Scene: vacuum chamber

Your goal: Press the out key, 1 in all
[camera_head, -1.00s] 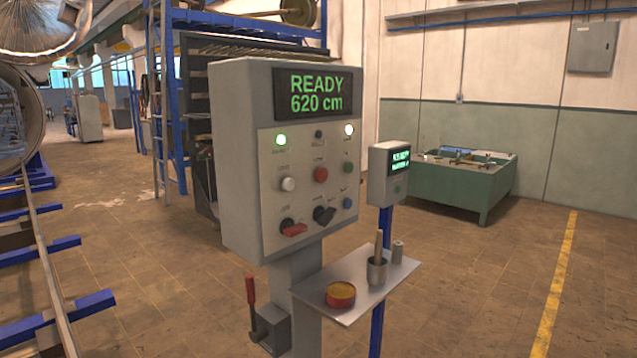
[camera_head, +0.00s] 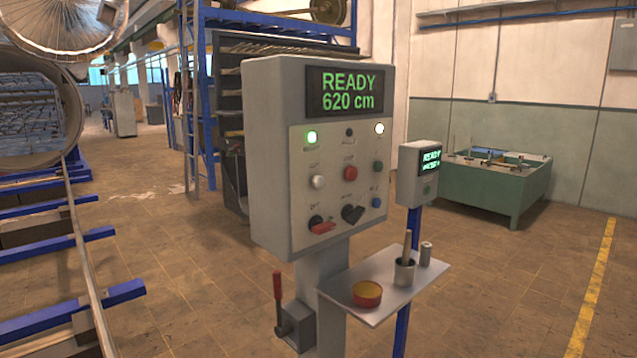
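A grey control panel (camera_head: 270,190) stands on a post in the middle of the view. Its screen (camera_head: 347,92) reads "READY 620 cm" in green. On its face are a white button (camera_head: 318,181), a red button (camera_head: 350,173), a green button (camera_head: 378,167) and a blue button (camera_head: 377,202). Below are a red-handled switch (camera_head: 323,227) and a black knob (camera_head: 353,214). The small labels are too blurred to tell which is the out key. A green lamp (camera_head: 312,137) and a white lamp (camera_head: 379,128) are lit. My gripper is not in view.
A shelf (camera_head: 400,287) below the panel carries a round tin (camera_head: 367,294) and a cup (camera_head: 404,273). A red lever (camera_head: 278,288) sticks up at the post. A smaller panel (camera_head: 409,180) stands behind right. Rails run along the left; floor at right is clear.

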